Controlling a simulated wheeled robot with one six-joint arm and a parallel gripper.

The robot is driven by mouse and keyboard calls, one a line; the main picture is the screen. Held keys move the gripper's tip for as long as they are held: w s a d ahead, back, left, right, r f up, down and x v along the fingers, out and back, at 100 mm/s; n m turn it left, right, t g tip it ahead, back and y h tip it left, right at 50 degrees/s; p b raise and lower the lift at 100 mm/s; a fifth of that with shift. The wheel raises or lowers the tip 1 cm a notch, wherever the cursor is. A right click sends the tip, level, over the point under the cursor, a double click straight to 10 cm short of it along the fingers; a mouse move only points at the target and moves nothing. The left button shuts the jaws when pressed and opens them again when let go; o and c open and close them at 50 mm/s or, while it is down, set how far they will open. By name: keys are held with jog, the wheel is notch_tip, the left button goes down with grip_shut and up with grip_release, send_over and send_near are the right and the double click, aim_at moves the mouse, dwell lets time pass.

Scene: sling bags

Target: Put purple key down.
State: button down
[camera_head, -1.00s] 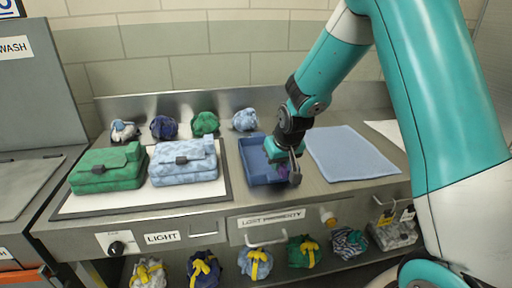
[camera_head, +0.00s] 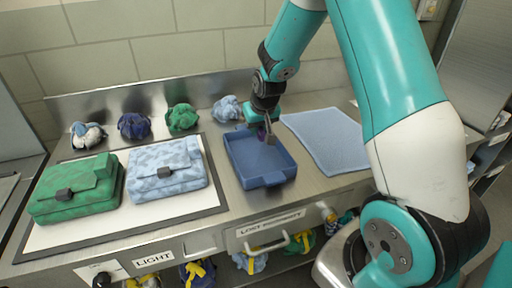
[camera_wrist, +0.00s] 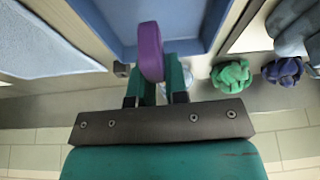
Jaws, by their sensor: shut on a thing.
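The purple key (camera_wrist: 150,50) shows in the wrist view as a rounded purple piece between the fingers of my gripper (camera_wrist: 158,85). My gripper is shut on it. In the head view my gripper (camera_head: 263,130) is at the back edge of the blue tray (camera_head: 266,181), and only a small bit of purple shows beside it. The tray looks empty in the head view. In the wrist view the key overlaps the tray (camera_wrist: 195,42); I cannot tell whether they touch.
A green bag (camera_head: 75,190) and a light blue bag (camera_head: 166,172) lie on a white panel (camera_head: 130,222) to the left. Several bundled bags, one of them green (camera_head: 182,118), stand along the back. A blue-grey mat (camera_head: 328,140) lies right of the tray.

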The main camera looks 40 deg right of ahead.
aim_at(255, 155)
notch_tip(255, 155, down, 8)
jog(key=shift+f+p, duration=0.15)
jog(key=shift+p, duration=0.2)
jog(key=shift+f, duration=0.1)
jog(key=c, duration=1.1)
grip_release()
jog(key=shift+c, duration=0.2)
